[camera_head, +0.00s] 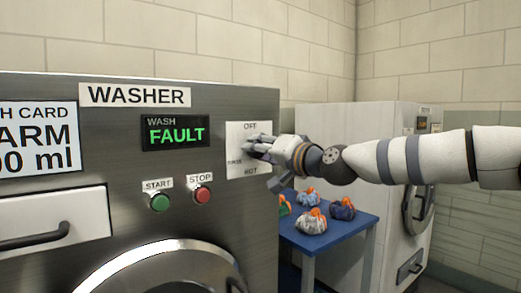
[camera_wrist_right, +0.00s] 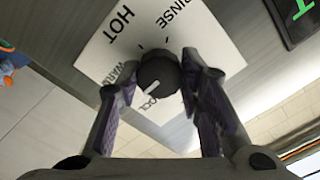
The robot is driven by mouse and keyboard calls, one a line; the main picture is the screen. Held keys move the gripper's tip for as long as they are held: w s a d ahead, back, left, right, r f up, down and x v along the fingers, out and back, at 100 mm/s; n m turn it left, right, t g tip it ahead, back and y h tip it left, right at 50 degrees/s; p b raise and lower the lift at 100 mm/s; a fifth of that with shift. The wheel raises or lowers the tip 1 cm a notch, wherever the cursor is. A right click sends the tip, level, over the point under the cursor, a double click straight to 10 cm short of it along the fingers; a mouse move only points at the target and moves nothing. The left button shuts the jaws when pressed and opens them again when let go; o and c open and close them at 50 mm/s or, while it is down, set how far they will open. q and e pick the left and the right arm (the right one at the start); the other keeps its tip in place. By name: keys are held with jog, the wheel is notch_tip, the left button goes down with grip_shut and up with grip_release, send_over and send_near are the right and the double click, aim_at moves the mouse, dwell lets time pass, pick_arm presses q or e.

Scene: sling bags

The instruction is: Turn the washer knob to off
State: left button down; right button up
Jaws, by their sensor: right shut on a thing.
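The washer (camera_head: 215,103) has a grey front with a white dial plate (camera_head: 235,134), marked OFF at the top and HOT at the bottom. My right gripper (camera_head: 262,148) is at this plate and hides the knob in the head view. In the right wrist view the dark round knob (camera_wrist_right: 157,73) sits between the two fingers of my right gripper (camera_wrist_right: 155,82), which is shut on it. The knob's white pointer mark aims down-left in that view, near the partly hidden WARM and COLD words. OFF is not readable there. My left gripper is not in view.
A blue table (camera_head: 320,241) with several small bags stands right of the washer, before a white machine (camera_head: 345,120).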

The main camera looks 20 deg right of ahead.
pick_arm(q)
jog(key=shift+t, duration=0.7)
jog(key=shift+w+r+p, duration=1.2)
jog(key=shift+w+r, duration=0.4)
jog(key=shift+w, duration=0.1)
pick_arm(e)
jog(key=shift+n, duration=8.9)
jog(key=o, duration=1.2)
jog(key=shift+c, duration=0.2)
jog(key=v, duration=1.2)
